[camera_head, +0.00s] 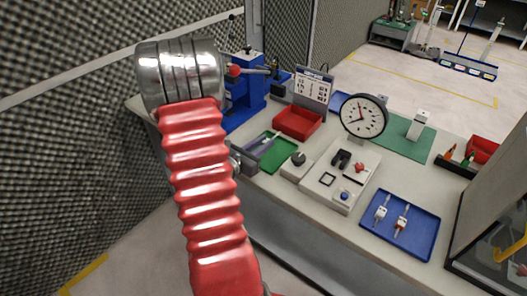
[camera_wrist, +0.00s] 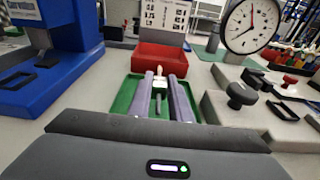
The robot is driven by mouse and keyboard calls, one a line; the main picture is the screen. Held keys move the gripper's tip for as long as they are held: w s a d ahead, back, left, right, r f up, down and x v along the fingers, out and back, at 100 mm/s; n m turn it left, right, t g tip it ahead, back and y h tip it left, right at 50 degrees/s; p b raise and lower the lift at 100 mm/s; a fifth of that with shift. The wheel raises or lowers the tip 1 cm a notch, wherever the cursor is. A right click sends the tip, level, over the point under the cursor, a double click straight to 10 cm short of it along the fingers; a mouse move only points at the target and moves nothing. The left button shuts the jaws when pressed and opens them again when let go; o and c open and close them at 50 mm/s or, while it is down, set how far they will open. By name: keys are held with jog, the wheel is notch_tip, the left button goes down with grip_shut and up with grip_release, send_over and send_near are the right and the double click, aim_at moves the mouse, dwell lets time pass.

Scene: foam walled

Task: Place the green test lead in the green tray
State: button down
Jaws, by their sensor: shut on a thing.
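The green tray (camera_head: 277,157) lies on the bench beside the blue press; in the wrist view its green floor (camera_wrist: 127,99) shows on both sides of my fingers. My gripper (camera_wrist: 160,84) reaches down over this tray, its two grey fingers close around a slim piece. I take this piece to be the test lead (camera_wrist: 159,70); its pale end shows between the fingertips, but its green colour does not show clearly. I cannot tell whether it touches the tray floor. In the head view, my gripper (camera_head: 262,142) hides the lead.
A red bin (camera_head: 298,123) stands behind the green tray, and a blue press (camera_head: 243,95) to its left. A panel with a knob (camera_head: 341,178) and a dial gauge (camera_head: 363,115) are to the right. A blue tray (camera_head: 424,242) holds two connectors.

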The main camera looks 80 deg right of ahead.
aim_at(262, 158)
jog(key=shift+f, duration=1.65)
jog(key=shift+f, duration=0.1)
jog(key=c, duration=1.6)
grip_release()
jog(key=shift+w+a+r, duration=0.2)
jog(key=shift+w+a, duration=0.05)
jog(key=shift+a, duration=0.15)
jog(key=shift+v, duration=5.55)
jog(key=shift+s, duration=0.15)
